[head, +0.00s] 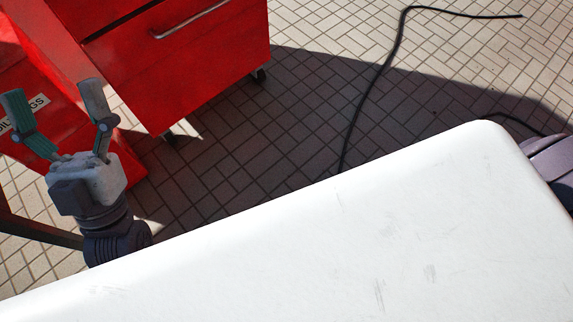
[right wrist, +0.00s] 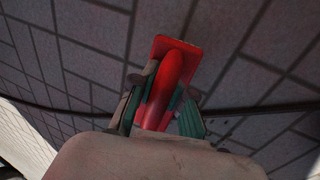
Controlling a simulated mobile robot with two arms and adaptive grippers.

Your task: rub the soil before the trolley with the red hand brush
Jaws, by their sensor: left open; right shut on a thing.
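The red hand brush (right wrist: 173,72) shows in the right wrist view, with its handle toward the camera and a flat red head beyond. My right gripper (right wrist: 165,100) is shut on its handle, one finger on each side. The brush's underside is hidden, and paving lies behind it. In the head view, a red drawer cabinet on casters (head: 205,75), which looks like the trolley, stands at the upper left. My left gripper (head: 53,92) is open and empty, fingers up, in front of red panels left of the cabinet. I see no soil in either view.
A black cable (head: 372,95) lies across the paved floor (head: 300,110), right of the cabinet. A dark cable or line also crosses the paving in the right wrist view (right wrist: 265,108). The shaded paving between cabinet and cable is clear.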

